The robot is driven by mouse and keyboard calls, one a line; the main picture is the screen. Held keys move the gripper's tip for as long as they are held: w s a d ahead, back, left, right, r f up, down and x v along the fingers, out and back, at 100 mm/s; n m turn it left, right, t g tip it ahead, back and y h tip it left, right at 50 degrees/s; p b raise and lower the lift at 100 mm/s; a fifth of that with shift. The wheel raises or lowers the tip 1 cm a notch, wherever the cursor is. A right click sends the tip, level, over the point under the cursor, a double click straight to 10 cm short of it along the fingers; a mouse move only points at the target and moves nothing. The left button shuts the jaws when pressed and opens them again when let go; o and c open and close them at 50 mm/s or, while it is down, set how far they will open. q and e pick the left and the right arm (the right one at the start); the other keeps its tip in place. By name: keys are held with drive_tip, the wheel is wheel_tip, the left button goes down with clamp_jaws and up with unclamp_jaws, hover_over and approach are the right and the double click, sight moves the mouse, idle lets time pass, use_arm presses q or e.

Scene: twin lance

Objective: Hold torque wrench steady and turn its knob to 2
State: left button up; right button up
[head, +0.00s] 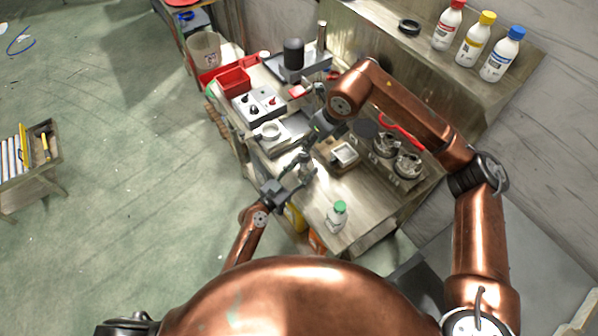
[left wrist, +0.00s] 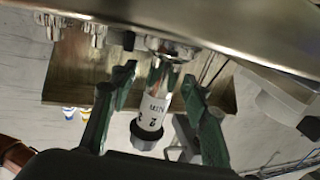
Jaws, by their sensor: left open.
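My left gripper (left wrist: 158,85) is open, with one green finger on each side of the wrench. Whether either finger touches it I cannot tell. In the head view my left gripper (head: 304,172) is at the bench's near left edge, and the wrench is too small to make out. My right gripper (head: 319,126) is above the bench, and its fingers are unclear.
The bench (head: 322,205) holds a green-capped bottle (head: 337,215), a switch box (head: 258,104), a red bin (head: 233,81) and round metal parts (head: 407,166). Three capped bottles stand on the back shelf (head: 425,55). Open floor (head: 120,130) lies to the left.

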use_arm(q)
drive_tip(key=shift+c, duration=0.2)
clamp_jaws()
idle(0.4)
